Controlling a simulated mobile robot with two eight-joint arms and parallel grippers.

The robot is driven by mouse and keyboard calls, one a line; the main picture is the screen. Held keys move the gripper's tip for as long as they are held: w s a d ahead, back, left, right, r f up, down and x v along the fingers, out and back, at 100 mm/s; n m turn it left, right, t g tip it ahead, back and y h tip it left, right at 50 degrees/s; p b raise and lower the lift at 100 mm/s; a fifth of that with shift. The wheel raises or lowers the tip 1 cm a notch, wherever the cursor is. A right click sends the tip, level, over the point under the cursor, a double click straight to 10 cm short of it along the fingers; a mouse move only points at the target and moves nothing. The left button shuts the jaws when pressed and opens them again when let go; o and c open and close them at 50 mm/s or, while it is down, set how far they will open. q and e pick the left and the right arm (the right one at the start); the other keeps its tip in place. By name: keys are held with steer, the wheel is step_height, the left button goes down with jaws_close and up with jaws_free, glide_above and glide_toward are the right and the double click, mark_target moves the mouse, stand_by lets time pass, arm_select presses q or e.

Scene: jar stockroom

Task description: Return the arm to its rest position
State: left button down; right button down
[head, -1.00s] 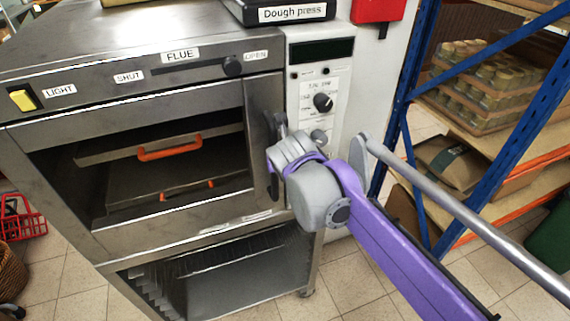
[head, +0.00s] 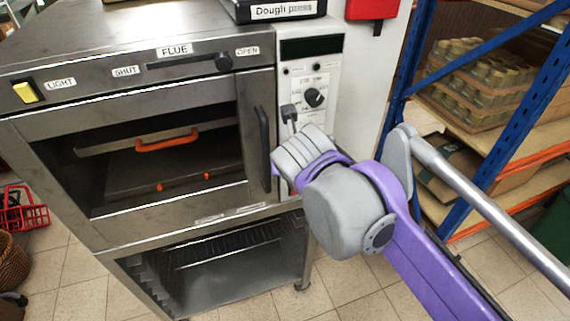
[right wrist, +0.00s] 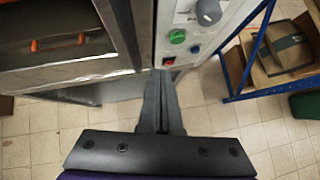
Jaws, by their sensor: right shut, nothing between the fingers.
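My right arm comes in from the right in the head view. Its right gripper (head: 289,113) points away from me, in front of the control panel (head: 312,62) on the oven's right side. In the right wrist view the fingers of the right gripper (right wrist: 162,90) are together with nothing between them. Their tips overlap the lower edge of the panel in that picture, below a red switch (right wrist: 169,62) and a green button (right wrist: 177,36). Whether they touch the panel cannot be told. My left gripper is not in view.
The steel oven (head: 140,83) fills the left, its chamber showing an orange-handled tray (head: 165,141). A dark oven handle (head: 263,149) stands close left of my gripper. A blue rack (head: 408,60) with jars (head: 470,80) stands right. Tiled floor is open below.

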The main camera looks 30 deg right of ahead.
steer(key=s+a+f+m+g+y, duration=0.1)
steer(key=s+a+f+m, duration=0.1)
steer(key=s+f+m, duration=0.5)
steer(key=s+a+f+m+g+y, duration=0.1)
steer(key=s+a+f+m+y, duration=0.1)
steer(key=s+f+m, duration=0.6)
step_height(320, 180, down, 7)
steer(key=m, duration=1.6)
steer(key=shift+s+a+m+g+p, duration=0.25)
steer(key=shift+a+m+g+p, duration=0.05)
steer(key=shift+m+g+p, duration=0.1)
